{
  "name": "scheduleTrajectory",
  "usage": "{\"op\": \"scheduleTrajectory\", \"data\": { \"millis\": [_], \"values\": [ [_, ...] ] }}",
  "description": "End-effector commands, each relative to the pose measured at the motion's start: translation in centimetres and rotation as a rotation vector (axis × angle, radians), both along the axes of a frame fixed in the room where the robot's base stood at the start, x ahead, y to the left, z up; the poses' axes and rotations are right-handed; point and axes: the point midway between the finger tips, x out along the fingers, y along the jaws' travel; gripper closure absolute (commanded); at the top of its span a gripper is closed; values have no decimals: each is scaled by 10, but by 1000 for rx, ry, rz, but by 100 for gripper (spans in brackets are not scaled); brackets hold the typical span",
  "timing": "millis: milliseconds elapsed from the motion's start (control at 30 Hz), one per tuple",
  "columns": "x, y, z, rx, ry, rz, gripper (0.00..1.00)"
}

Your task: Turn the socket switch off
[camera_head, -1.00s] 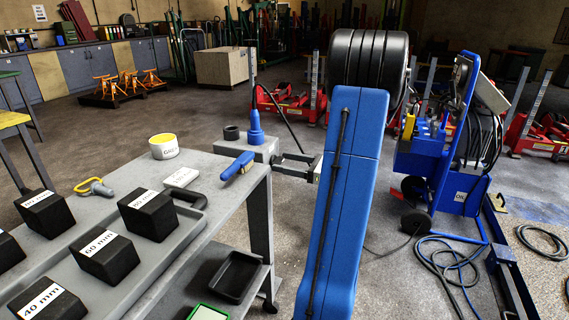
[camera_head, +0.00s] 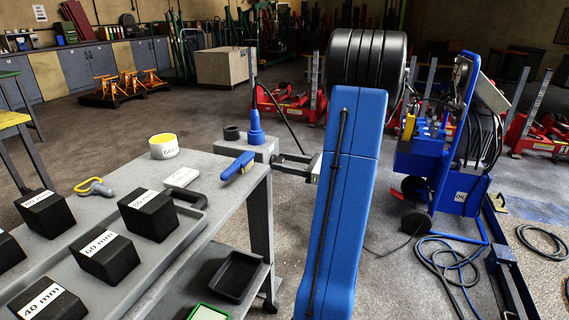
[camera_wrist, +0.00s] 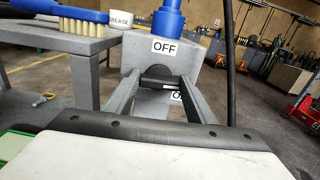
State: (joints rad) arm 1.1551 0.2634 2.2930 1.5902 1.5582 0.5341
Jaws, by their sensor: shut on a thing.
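The socket is a grey box (camera_head: 262,149) with a blue plug (camera_head: 255,128) standing in its top, at the end of the grey workbench. In the wrist view the box (camera_wrist: 194,60) carries an OFF label (camera_wrist: 164,46) above a dark switch (camera_wrist: 160,78). A second label below starts with O and is mostly hidden. My gripper (camera_wrist: 161,83) has its two fingers around the dark switch and is shut on it. In the head view my gripper (camera_head: 281,163) reaches the box's right side from the right; the switch is hidden there.
The grey bench (camera_head: 225,205) holds black blocks, a white grease tub (camera_head: 164,147) and a blue-handled brush (camera_head: 238,166) close to the box. A black cable runs up beside the plug. A blue trolley (camera_head: 440,165) with hoses stands at the right.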

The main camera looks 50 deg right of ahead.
Motion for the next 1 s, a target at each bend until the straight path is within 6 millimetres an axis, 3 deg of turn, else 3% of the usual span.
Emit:
{"op": "scheduleTrajectory", "data": {
  "millis": [1000],
  "values": [
    [-2, 4, -1, -815, -337, 0, 72]
  ]
}}
